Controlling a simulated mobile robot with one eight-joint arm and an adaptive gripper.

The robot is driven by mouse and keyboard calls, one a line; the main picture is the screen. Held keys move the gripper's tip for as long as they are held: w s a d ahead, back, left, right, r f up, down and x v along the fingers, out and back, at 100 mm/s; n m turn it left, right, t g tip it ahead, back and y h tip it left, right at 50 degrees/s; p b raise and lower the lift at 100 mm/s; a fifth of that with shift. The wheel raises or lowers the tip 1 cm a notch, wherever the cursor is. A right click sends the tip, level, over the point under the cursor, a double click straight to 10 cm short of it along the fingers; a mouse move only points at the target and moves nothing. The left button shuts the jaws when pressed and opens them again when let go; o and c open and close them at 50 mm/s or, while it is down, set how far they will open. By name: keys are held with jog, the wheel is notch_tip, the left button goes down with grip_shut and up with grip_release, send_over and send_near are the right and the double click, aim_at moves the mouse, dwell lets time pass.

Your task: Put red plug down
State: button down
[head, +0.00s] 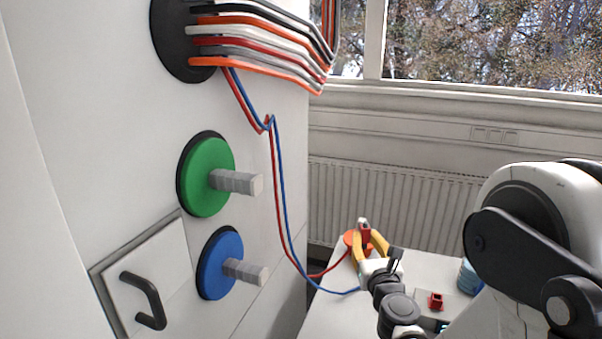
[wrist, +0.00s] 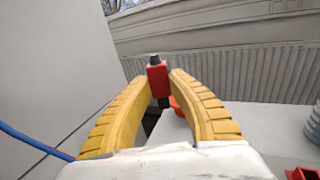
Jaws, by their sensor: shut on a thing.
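The red plug (wrist: 158,80) has dark ends and stands roughly upright between the yellow fingertips of my gripper (wrist: 159,74) in the wrist view. My gripper is shut on it. In the head view the red plug (head: 364,226) shows at the tips of my gripper (head: 365,236), over the far part of the white table (head: 338,309). An orange round thing (head: 349,238) lies just behind the fingers; it is partly hidden in the wrist view (wrist: 175,106). I cannot tell whether the plug touches anything below it.
A red cable and a blue cable (head: 277,180) hang from the cabinet (head: 90,150) to the table. A small red block (head: 436,301) and a blue container (head: 468,278) are on the table's right. Green (head: 206,178) and blue (head: 218,264) knobs stick out from the cabinet.

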jog(key=d, duration=0.7)
jog(key=w+a+f+n+g+y+p, duration=0.5)
jog(key=w+a+f+n+g+y, duration=0.3)
jog(key=n+g, duration=0.4)
jog(key=s+d+f+n+g+h+p, duration=0.1)
jog(key=s+d+n+g+h+p, duration=0.1)
jog(key=s+d+n+g+h, duration=0.1)
jog(key=s+d+f+n+g+h+p, duration=0.1)
jog(key=s+d+n+g+h+p, duration=0.2)
jog(key=d+n+h, duration=0.2)
jog(key=d, duration=0.3)
jog(key=shift+d+f, duration=0.25)
jog(key=shift+d, duration=0.05)
